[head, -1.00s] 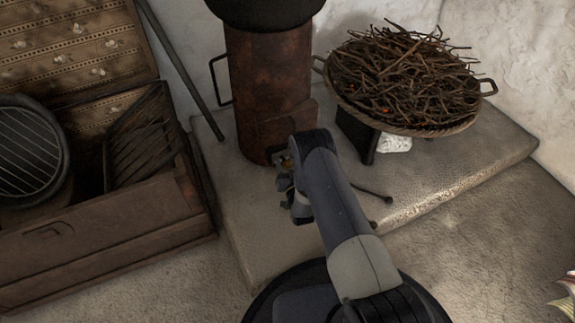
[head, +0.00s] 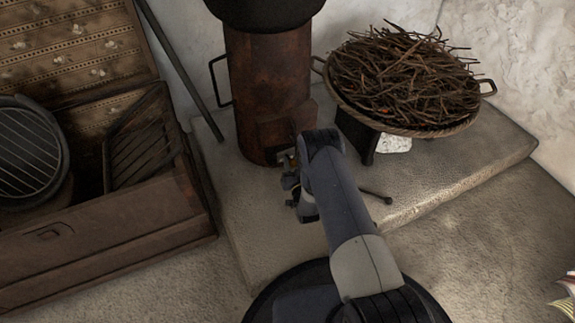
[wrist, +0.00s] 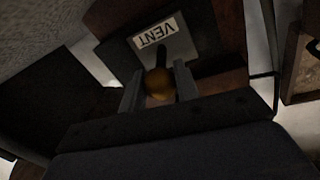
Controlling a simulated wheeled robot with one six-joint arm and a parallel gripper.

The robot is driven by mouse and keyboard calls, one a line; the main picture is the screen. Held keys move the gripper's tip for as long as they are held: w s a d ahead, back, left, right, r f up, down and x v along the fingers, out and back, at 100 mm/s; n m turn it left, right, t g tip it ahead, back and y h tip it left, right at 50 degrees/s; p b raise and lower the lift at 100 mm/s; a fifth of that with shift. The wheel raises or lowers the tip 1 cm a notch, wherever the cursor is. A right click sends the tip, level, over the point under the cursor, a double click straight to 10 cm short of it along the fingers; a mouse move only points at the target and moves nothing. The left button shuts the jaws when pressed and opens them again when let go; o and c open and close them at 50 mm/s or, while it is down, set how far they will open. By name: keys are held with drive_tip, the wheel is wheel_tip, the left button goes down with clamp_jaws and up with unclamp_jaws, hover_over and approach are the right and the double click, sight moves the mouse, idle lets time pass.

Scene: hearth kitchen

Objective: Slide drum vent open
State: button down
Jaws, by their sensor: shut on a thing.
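The rusty brown drum (head: 268,85) stands upright on the stone slab under a black pot. My gripper is low at the drum's front in the head view (head: 288,160), partly hidden by my own arm. In the wrist view my gripper (wrist: 159,88) has its two fingers closed around a round, brownish-yellow knob (wrist: 159,84). The knob is on a dark stem by a vent plate with a pale "VENT" label (wrist: 157,33), which reads upside down there. A dark patch like an opening (head: 272,133) shows on the drum's lower front.
A wide basket of twigs (head: 405,80) stands right of the drum on a dark support. A thin dark rod (head: 376,195) lies on the slab (head: 440,180). An open wooden chest (head: 110,225) with grates is at left. A pole (head: 180,70) leans beside it.

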drive_tip(key=d, duration=0.1)
drive_tip(key=w+d, duration=0.1)
drive_tip(key=d, duration=0.2)
drive_tip(key=shift+w, duration=0.35)
drive_tip(key=c, duration=1.1)
unclamp_jaws()
drive_tip(key=shift+d, duration=0.15)
drive_tip(key=p+v, duration=0.4)
drive_tip(key=v, duration=0.6)
drive_tip(key=shift+s, duration=0.4)
